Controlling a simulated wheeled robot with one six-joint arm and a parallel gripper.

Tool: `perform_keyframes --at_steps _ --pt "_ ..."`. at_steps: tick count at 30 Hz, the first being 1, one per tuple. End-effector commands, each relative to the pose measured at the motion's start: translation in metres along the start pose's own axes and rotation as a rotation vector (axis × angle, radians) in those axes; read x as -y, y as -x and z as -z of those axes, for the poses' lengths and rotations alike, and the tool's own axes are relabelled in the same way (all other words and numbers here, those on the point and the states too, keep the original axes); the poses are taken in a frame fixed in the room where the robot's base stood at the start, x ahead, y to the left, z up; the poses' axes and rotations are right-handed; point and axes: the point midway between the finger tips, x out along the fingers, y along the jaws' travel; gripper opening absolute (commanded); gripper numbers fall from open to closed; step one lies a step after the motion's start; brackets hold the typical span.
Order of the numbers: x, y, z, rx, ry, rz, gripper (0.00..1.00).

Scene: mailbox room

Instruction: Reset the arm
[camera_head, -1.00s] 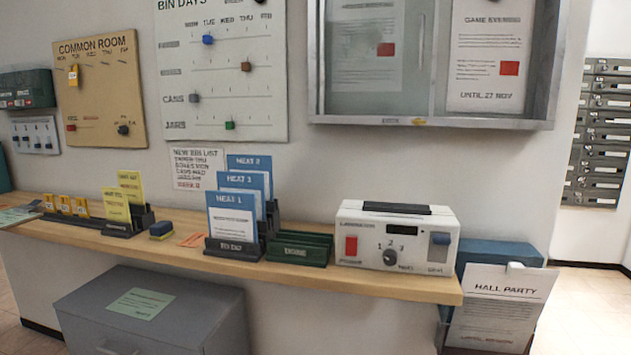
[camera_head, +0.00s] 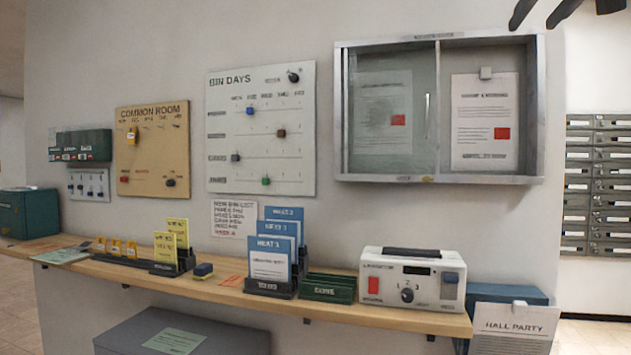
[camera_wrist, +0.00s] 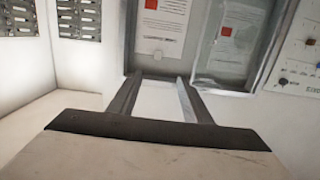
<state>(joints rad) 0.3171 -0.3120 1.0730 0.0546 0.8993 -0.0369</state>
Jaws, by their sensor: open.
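My gripper (camera_head: 535,22) shows as two dark fingers at the top right edge of the head view, in front of and above the right part of the notice case (camera_head: 440,110). The rest of the arm is out of that view. In the wrist view my gripper (camera_wrist: 160,80) has its two fingers apart with nothing between them. They point towards the notice case (camera_wrist: 155,68).
A wooden shelf (camera_head: 215,290) along the wall carries a white laminator (camera_head: 415,290), blue card holders (camera_head: 270,265) and yellow cards (camera_head: 165,247). A bin days board (camera_head: 262,130) hangs left of the case. Grey mailboxes (camera_head: 598,190) are at the right.

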Motion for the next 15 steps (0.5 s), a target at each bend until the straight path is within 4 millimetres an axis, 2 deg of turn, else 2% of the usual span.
perform_keyframes --at_steps 8,11,15 --pt "0.009 -0.011 -0.046 0.078 0.0 0.021 0.45" --pt "0.014 -0.014 -0.071 0.117 0.0 0.031 0.45" --pt "0.022 -0.019 -0.114 0.184 0.003 0.048 0.45"
